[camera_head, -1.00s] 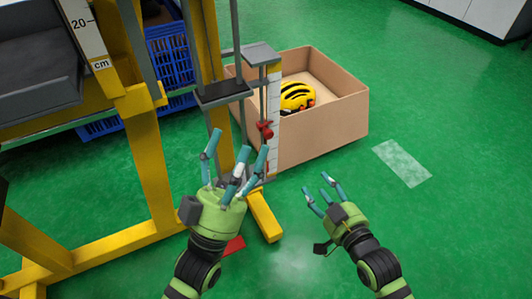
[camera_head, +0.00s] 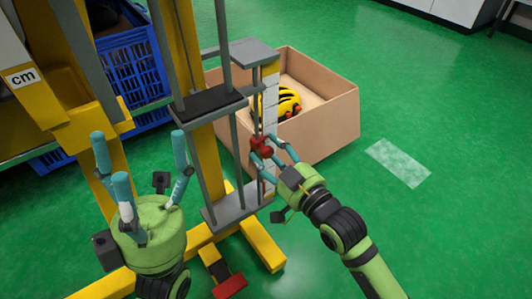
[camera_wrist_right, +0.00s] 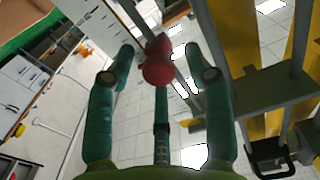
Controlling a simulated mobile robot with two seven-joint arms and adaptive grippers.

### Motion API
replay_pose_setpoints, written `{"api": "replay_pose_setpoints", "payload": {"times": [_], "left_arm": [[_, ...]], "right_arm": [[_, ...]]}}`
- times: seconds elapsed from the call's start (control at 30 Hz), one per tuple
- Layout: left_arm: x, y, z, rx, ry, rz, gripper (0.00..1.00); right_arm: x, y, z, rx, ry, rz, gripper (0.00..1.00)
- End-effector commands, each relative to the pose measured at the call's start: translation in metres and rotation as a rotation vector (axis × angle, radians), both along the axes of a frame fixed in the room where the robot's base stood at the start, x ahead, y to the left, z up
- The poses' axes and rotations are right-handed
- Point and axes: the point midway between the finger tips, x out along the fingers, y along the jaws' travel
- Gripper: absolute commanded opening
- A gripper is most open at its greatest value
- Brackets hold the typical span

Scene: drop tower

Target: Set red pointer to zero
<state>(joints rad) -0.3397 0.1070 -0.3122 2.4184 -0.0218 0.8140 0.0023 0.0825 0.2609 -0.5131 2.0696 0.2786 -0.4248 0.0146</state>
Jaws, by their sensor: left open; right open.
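The red pointer (camera_head: 261,146) sits on a thin vertical rod beside a white scale strip (camera_head: 270,95) on the drop tower. My right gripper (camera_head: 268,151) is open, its fingers around or right beside the pointer. In the right wrist view the red pointer (camera_wrist_right: 157,66) lies between the spread fingers, near their tips; contact cannot be told. My left gripper (camera_head: 140,155) is open and empty, in front of the yellow tower frame (camera_head: 195,150). The scale marks near the pointer are too small to read.
A cardboard box (camera_head: 335,120) with a yellow helmet (camera_head: 284,103) stands behind the scale. A blue crate (camera_head: 130,65) is at the left. A grey plate (camera_head: 235,205) lies below the rod, and a red pedal-like part (camera_head: 230,286) near the floor. Green floor at the right is free.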

Motion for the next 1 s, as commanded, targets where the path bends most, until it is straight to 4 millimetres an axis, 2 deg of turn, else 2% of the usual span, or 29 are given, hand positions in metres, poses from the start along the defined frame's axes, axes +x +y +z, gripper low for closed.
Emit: {"api": "replay_pose_setpoints", "payload": {"times": [0.13,0.4,0.47,0.53,0.57,0.77,0.87,1.0], "left_arm": [[-0.003,0.004,-0.003,-0.017,-0.028,0.003,0.78],[-0.004,0.005,-0.003,-0.021,-0.032,0.003,0.78],[-0.004,0.005,-0.003,-0.02,-0.032,0.003,0.78],[-0.004,0.005,-0.003,-0.02,-0.032,0.003,0.78],[-0.004,0.005,-0.003,-0.02,-0.032,0.003,0.78],[-0.003,0.005,-0.001,-0.019,-0.032,0.003,0.78],[0.001,-0.001,0.006,0.006,0.009,-0.001,0.78],[0.015,-0.021,0.02,0.089,0.151,-0.013,0.78]], "right_arm": [[0.009,0.007,-0.001,0.0,0.0,0.001,0.52],[0.01,0.008,0.0,-0.001,0.001,0.001,0.52],[0.01,0.008,0.0,-0.001,0.001,0.001,0.32],[0.01,0.008,0.0,-0.001,0.001,0.001,0.04],[0.01,0.008,0.0,-0.001,0.001,0.001,0.0],[0.01,0.008,0.002,0.0,0.0,0.001,0.0],[0.01,0.008,0.011,0.0,0.0,0.001,0.0],[0.01,0.008,0.032,0.001,-0.001,0.001,0.0]]}}
